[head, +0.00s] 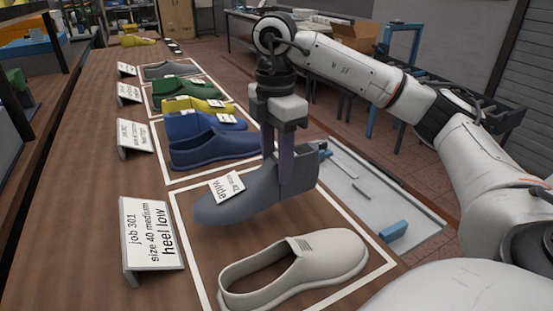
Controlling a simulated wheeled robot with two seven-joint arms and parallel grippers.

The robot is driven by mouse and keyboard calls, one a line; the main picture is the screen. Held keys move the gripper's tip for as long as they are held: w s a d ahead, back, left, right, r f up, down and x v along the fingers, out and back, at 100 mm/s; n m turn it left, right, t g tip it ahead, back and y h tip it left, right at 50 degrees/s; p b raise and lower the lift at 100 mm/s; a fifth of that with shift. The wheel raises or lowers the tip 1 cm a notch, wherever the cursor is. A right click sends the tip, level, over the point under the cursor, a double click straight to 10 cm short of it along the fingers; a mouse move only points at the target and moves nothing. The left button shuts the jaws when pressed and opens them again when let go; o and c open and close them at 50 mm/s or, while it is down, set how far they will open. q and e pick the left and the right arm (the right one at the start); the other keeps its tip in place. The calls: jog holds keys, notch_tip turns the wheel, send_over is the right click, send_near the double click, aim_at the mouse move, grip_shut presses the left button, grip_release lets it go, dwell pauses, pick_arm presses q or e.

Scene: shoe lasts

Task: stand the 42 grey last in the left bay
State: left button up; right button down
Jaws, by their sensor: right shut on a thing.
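My right gripper (284,172) is shut on a grey last (248,202), with its fingers around the upper heel part. The last's toe points left and its heel is at the right. A white tag (227,187) lies on its top; I cannot read its print surely. The last is over the back part of the nearest white-outlined bay (190,246), behind a cream shoe-shaped last (292,268). I cannot tell whether its sole touches the bench. My left gripper is out of view.
A card (151,238) reading job 301, size 40 medium, heel low stands left of this bay. Farther bays hold blue (213,148), yellow and green (183,92) lasts and another grey last (170,70). A tray (358,212) with tools and a blue block (394,231) lies right.

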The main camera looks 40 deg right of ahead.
jog(key=shift+f+b, duration=0.3)
jog(key=shift+f, duration=0.3)
jog(key=shift+d+f+b, duration=0.1)
jog(key=shift+f+b, duration=0.35)
jog(key=shift+f, duration=0.35)
jog(key=shift+f+b, duration=0.45)
jog(key=shift+f, duration=0.7)
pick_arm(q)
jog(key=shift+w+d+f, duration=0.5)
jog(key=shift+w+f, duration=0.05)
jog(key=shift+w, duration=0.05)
pick_arm(e)
jog(key=shift+f, duration=0.1)
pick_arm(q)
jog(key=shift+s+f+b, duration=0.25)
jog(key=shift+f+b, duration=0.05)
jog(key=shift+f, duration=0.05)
pick_arm(e)
jog(key=shift+f, duration=0.15)
jog(key=c, duration=0.9)
grip_release()
jog(key=shift+c, duration=0.2)
jog(key=shift+f, duration=0.1)
